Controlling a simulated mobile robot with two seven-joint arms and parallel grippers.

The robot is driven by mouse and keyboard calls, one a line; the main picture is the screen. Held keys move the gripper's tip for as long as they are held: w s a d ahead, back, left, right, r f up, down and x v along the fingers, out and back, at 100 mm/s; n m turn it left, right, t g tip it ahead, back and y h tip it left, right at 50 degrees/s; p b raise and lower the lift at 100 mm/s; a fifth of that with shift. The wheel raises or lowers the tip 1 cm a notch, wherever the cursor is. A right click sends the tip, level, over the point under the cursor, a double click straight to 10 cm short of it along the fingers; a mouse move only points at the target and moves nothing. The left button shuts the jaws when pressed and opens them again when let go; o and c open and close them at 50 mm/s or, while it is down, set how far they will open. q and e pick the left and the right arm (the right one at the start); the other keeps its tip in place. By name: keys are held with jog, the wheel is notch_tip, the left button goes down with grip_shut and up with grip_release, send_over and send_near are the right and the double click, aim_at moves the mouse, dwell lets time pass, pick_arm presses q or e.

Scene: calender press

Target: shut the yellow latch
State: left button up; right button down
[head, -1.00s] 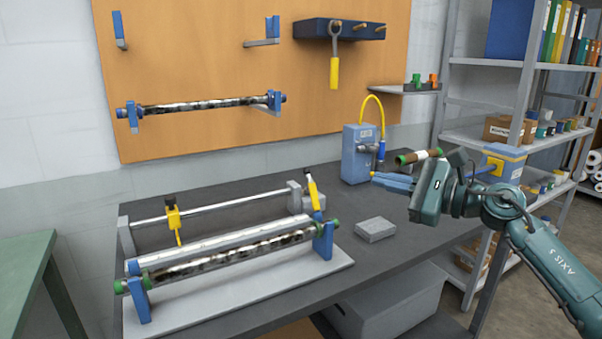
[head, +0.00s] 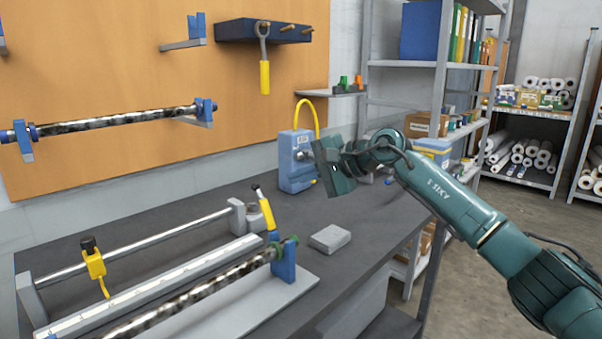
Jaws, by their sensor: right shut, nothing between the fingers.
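The yellow latch (head: 267,211) stands at the right end of the press (head: 150,270), by the roller's blue end bracket (head: 284,260). Its lever is raised and leans to the upper left, with a dark tip. My right gripper (head: 331,168) is above the table to the right of the latch and higher in the picture, apart from it, in front of the blue box. Its fingers are mostly hidden behind its own body; it is shut and holds nothing. My left gripper is out of view.
A yellow clamp (head: 95,266) sits on the press's rear rod. A grey block (head: 330,238) lies right of the press. A blue box (head: 295,176) with a yellow hose stands at the back. A spare roller (head: 115,119) hangs on the wall board. The tabletop between latch and blue box is clear.

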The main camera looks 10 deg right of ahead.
aim_at(263, 206)
pick_arm(q)
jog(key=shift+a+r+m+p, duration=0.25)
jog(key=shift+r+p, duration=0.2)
jog(key=shift+p, duration=0.4)
pick_arm(e)
jog(key=a+f, duration=0.1)
jog(key=a, duration=0.5)
jog(key=shift+f, duration=0.35)
jog(key=shift+a, duration=0.1)
pick_arm(q)
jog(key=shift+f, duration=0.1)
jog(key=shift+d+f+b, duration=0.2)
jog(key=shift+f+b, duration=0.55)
jog(key=shift+b, duration=0.4)
pick_arm(e)
jog(key=shift+s+t, duration=0.3)
jog(key=shift+t, duration=0.1)
